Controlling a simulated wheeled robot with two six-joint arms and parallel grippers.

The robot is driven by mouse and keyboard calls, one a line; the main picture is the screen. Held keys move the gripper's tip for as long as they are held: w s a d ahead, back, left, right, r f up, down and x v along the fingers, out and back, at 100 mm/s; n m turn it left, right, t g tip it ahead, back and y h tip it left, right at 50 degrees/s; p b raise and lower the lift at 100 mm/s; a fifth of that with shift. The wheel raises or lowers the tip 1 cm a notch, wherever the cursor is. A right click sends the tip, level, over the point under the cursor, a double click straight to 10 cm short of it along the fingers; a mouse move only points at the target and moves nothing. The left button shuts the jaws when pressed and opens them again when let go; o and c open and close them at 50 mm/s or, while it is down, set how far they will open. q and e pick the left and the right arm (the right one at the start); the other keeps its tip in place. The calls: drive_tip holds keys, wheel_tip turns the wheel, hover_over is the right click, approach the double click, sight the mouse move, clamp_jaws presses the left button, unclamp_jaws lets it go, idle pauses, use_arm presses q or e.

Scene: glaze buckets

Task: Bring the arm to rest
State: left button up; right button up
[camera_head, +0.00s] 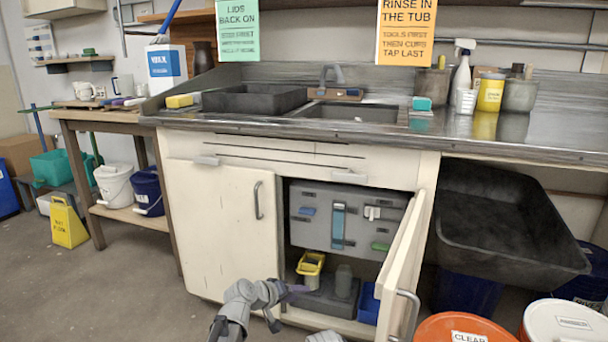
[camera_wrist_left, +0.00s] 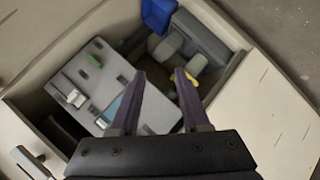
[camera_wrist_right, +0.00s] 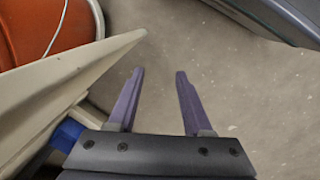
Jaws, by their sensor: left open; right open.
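My left arm comes up from the bottom of the head view. Its left gripper (camera_head: 295,289) is in front of the open sink cupboard. In the left wrist view the left gripper (camera_wrist_left: 160,72) has its purple fingers apart with nothing between them, pointing into the cupboard. In the right wrist view the right gripper (camera_wrist_right: 159,72) is open and empty above bare floor, beside the edge of the open cupboard door (camera_wrist_right: 75,85). In the head view the right gripper cannot be made out.
The open cupboard door (camera_head: 408,255) stands out to the right of the left gripper. Inside are a grey tool panel (camera_head: 318,244), a yellow container (camera_head: 310,266) and a blue bin (camera_head: 368,303). An orange-lidded bucket (camera_head: 440,328) and a white-lidded bucket (camera_head: 565,322) stand right.

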use_arm(q)
drive_tip(key=s+a+f+m+g+y+p, duration=0.15)
drive_tip(key=s+a+f+g+y, duration=0.25)
drive_tip(key=s+a, duration=0.5)
drive_tip(key=s+a+f+m+g+y, duration=0.2)
drive_tip(key=s+a+f+g+y, duration=0.25)
drive_tip(key=s, duration=0.95)
drive_tip(key=s+d+r+m+p, duration=0.45)
drive_tip(key=d+r+p, duration=0.55)
drive_tip(key=r+p, duration=0.3)
wheel_tip(320, 180, up, 36)
drive_tip(key=n+p, duration=0.1)
drive_tip(key=p, duration=3.5)
drive_tip(key=shift+s+r, duration=0.15)
drive_tip(key=shift+s, duration=0.05)
use_arm(e)
wheel_tip(320, 180, up, 50)
drive_tip(key=shift+r, duration=0.25)
use_arm(q)
drive_tip(key=shift+a, duration=0.1)
use_arm(e)
drive_tip(key=shift+s, duration=0.15)
